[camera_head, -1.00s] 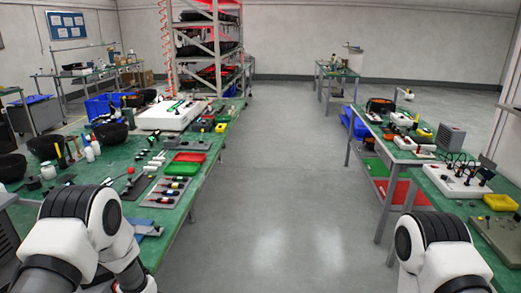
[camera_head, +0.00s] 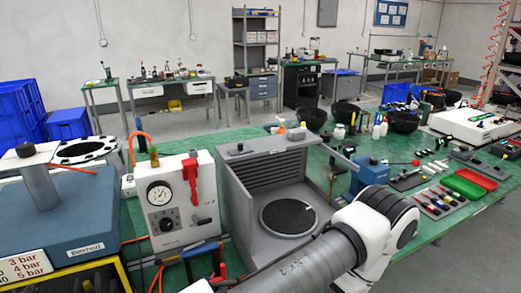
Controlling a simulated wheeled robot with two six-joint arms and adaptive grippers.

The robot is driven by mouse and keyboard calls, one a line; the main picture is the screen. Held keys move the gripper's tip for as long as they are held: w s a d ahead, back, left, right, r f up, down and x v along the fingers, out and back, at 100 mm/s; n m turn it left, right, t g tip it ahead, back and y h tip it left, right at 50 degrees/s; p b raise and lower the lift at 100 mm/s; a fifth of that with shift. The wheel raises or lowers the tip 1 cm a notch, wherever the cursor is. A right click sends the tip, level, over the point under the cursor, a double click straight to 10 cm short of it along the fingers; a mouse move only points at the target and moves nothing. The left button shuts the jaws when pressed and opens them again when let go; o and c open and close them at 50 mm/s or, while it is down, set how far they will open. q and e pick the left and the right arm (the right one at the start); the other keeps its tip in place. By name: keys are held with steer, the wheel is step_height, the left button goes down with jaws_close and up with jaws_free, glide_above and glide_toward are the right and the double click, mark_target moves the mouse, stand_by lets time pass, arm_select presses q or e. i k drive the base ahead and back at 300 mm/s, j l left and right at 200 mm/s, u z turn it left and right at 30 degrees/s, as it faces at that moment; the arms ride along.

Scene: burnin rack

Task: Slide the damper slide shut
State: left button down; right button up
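I cannot pick out the damper slide for certain. A grey open-fronted box (camera_head: 233,199) stands on the green bench, with a slatted back and a round dark plate (camera_head: 289,217) on its floor. A small dark knob shows on its top edge. One of my arms crosses the lower middle in front of the box and hides part of its right side and front. Neither gripper shows.
A white gauge panel (camera_head: 178,220) with a red handle stands left of the box. A blue block (camera_head: 60,215) with a grey post is farther left. A small blue device (camera_head: 369,174), black bowls (camera_head: 343,112) and coloured trays (camera_head: 463,187) lie to the right.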

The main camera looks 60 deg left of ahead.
mark_target(241, 150)
steer(key=u, duration=2)
